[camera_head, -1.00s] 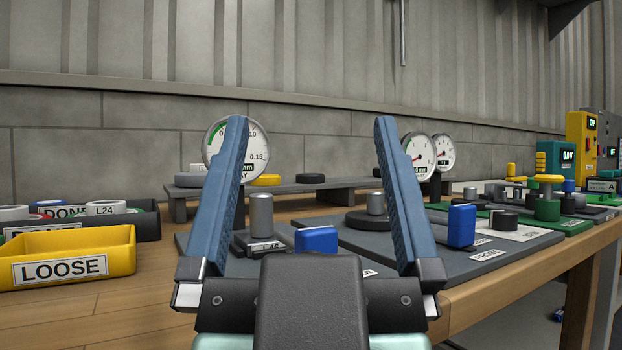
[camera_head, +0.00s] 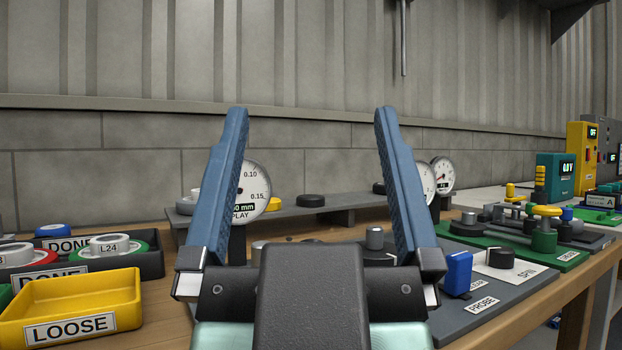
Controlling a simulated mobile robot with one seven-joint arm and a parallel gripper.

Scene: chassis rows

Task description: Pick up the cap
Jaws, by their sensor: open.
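My gripper (camera_head: 310,110) is open and empty, its two blue fingers wide apart and pointing up and away over the bench. No part is labelled as the cap, and I cannot tell which one it is. Cap-like round pieces are in view. A black disc (camera_head: 311,200) and a partly hidden yellow disc (camera_head: 276,204) sit on the low grey shelf (camera_head: 318,216), seen between the fingers but farther back. A black round piece (camera_head: 500,257) stands on a white plate at right. None touches the fingers.
A yellow LOOSE tray (camera_head: 125,315) and dark DONE trays (camera_head: 150,266) with ringed parts stand at left. A dial gauge (camera_head: 250,188) is partly behind the left finger. A blue block (camera_head: 458,272) stands on the grey PROBE plate at right. Bare wood lies between trays and plates.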

